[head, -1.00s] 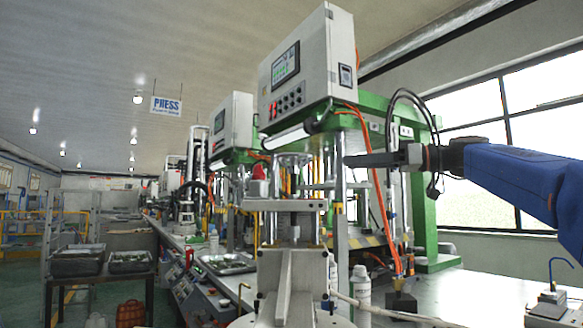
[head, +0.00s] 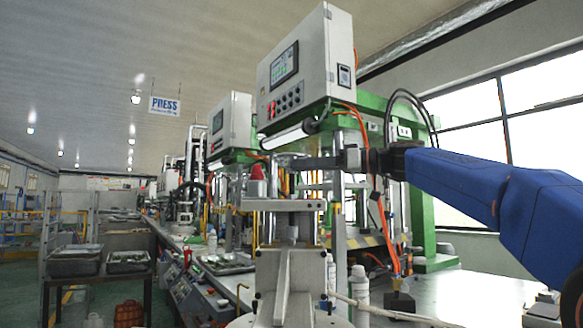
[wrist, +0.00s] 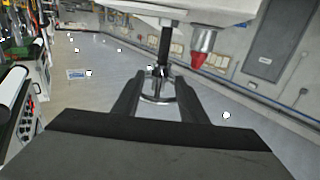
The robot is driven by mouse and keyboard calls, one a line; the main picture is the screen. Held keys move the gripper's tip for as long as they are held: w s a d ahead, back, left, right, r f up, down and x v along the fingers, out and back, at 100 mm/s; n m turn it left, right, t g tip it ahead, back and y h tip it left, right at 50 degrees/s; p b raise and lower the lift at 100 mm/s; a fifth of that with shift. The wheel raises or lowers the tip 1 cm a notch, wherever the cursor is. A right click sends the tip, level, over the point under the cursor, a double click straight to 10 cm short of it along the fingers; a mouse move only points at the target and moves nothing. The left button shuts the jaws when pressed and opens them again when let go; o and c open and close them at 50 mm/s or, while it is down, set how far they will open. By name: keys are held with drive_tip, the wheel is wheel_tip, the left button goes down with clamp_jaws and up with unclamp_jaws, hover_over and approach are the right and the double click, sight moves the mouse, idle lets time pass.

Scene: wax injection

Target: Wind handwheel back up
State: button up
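The handwheel (wrist: 158,99) shows in the wrist view as a thin pale ring on a dark vertical shaft (wrist: 164,45). My gripper (wrist: 160,77) has its two dark fingers spread, one on each side of the wheel and hub. Whether either finger touches the rim I cannot tell. In the head view my gripper (head: 283,163) reaches left across the front of the wax press at the level of its upper rods. It hides most of the wheel there.
A grey control box (head: 307,65) hangs above the gripper. A red-capped nozzle (head: 257,172) stands just left of it and also shows in the wrist view (wrist: 199,60). An orange hose (head: 378,200) and the green press frame (head: 425,215) are close to my arm. White bottles (head: 360,285) stand below.

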sight(292, 174)
drive_tip(key=shift+x, duration=2.25)
drive_tip(key=c, duration=0.9)
drive_tip(key=shift+c, duration=0.2)
